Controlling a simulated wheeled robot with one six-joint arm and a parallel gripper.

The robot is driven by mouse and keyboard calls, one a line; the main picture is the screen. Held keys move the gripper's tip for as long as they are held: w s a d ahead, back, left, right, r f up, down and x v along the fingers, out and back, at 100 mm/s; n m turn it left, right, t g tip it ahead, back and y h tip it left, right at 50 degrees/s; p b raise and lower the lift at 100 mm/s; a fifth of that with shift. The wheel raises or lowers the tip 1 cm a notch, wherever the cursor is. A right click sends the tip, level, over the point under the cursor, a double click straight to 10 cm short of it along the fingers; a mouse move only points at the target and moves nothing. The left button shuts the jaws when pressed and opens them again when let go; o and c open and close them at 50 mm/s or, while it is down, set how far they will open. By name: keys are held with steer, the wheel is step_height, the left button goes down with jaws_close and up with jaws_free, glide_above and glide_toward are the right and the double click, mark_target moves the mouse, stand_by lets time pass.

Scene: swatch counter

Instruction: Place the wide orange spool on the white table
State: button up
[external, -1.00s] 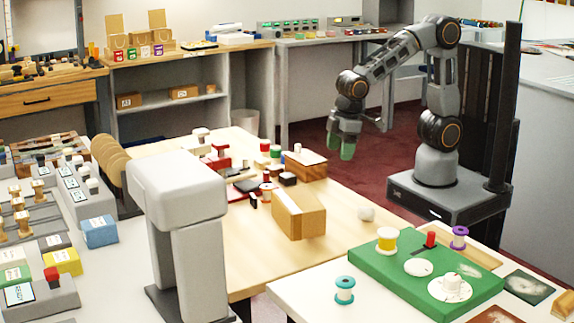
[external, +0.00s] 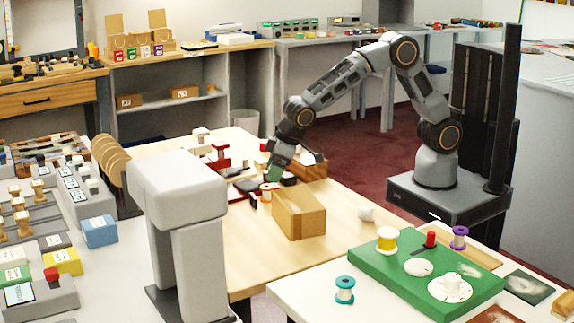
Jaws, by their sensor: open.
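An orange spool with pale flanges (external: 267,192) stands on the wooden table (external: 345,205), just behind and left of a cardboard box. It is small in the view, and I cannot tell its width well. My gripper (external: 275,173) reaches down over the table with its green-tipped fingers right above and beside the spool. It is open; the gap between its fingers is hard to see, and I cannot tell whether they touch the spool. The white table (external: 318,290) is at the front right, with bare surface around its left end.
The cardboard box (external: 299,213) stands close in front of my gripper.

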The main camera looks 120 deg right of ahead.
mark_target(267, 186)
steer(key=shift+x, duration=2.85)
steer(key=shift+c, duration=0.4)
steer(key=c, duration=1)
